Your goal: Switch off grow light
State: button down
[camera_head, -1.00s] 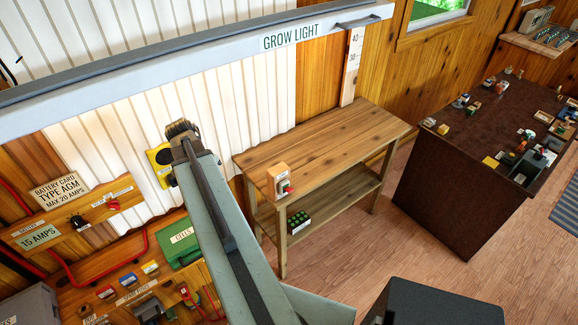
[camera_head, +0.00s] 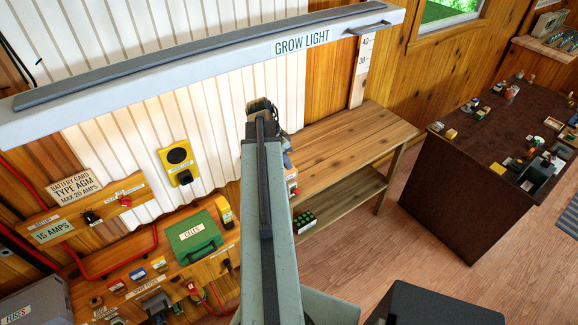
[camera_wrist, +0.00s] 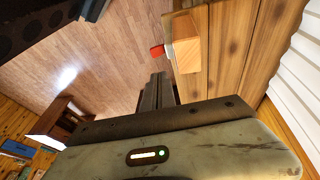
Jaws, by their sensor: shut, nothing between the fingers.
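The grow light (camera_head: 230,62) is a long pale bar labelled GROW LIGHT, hung across the top of the head view. A small orange-tan box with a red switch part (camera_head: 292,187) stands at the near left end of the wooden bench, mostly hidden behind my arm. In the wrist view the box (camera_wrist: 187,55) shows its wooden side, with the red part (camera_wrist: 157,50) sticking out to the left. My gripper (camera_wrist: 158,90) is shut and empty, its fingers just below the box in that view, apparently not touching it. In the head view my gripper (camera_head: 262,108) is partly hidden by my arm.
The wooden bench (camera_head: 345,142) has a bare top and a lower shelf holding a dark crate (camera_head: 303,221). A panel with a green CELLS case (camera_head: 193,237) lies to the left. A dark cluttered table (camera_head: 450,185) stands right, with open floor between.

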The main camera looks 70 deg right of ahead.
jog(key=b, duration=0.7)
send_over(299, 191)
jog(key=w, duration=0.3)
jog(key=f, duration=0.8)
jog(key=shift+s+d+f, duration=0.1)
jog(key=shift+s+d, duration=0.1)
jog(key=f+b, duration=0.1)
jog(key=s+a+f+b, duration=0.1)
jog(key=shift+s+f+b, duration=0.15)
jog(key=shift+f+b, duration=0.25)
jog(key=shift+d+r, duration=0.1)
